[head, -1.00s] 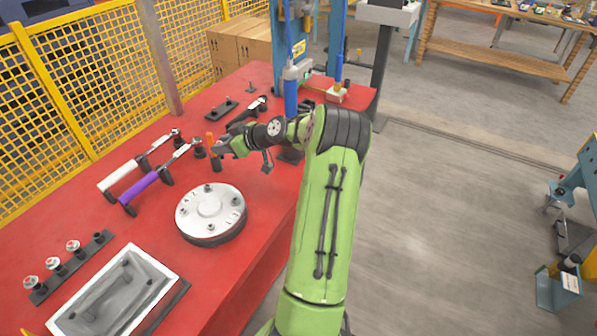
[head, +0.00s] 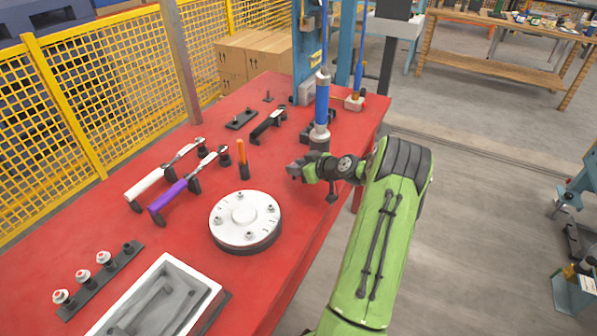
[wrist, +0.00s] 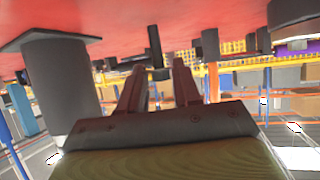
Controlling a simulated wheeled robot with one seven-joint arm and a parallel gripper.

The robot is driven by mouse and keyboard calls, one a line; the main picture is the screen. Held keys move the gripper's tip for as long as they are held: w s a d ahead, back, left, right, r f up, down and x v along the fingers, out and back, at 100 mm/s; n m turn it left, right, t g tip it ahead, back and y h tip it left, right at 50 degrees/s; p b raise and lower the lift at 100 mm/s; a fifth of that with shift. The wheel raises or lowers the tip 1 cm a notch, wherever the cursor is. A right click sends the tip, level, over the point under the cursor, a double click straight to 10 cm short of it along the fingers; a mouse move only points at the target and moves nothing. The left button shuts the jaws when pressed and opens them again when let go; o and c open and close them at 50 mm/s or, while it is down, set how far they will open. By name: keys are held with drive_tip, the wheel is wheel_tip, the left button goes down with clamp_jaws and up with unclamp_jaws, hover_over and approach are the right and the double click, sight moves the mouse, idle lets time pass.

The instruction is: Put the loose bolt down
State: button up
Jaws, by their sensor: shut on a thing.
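My gripper (head: 294,168) is above the right part of the red table, left of the blue upright tool's dark foot. In the wrist view, my gripper (wrist: 160,68) has its two fingers shut around a slim dark bolt (wrist: 154,42). The bolt's shank points towards the red table surface, which fills the top of that upside-down view. Whether its tip touches the table I cannot tell. The bolt is too small to make out in the head view. A round silver cover (head: 245,217) with several bolts in it lies front left of my gripper.
The blue upright tool (head: 321,105) stands close by; its dark foot (wrist: 60,90) shows large in the wrist view.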

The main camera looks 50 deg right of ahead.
drive_tip(key=shift+f, duration=0.25)
drive_tip(key=shift+f, duration=0.15)
drive_tip(key=o, duration=1.1)
drive_tip(key=shift+c, duration=0.2)
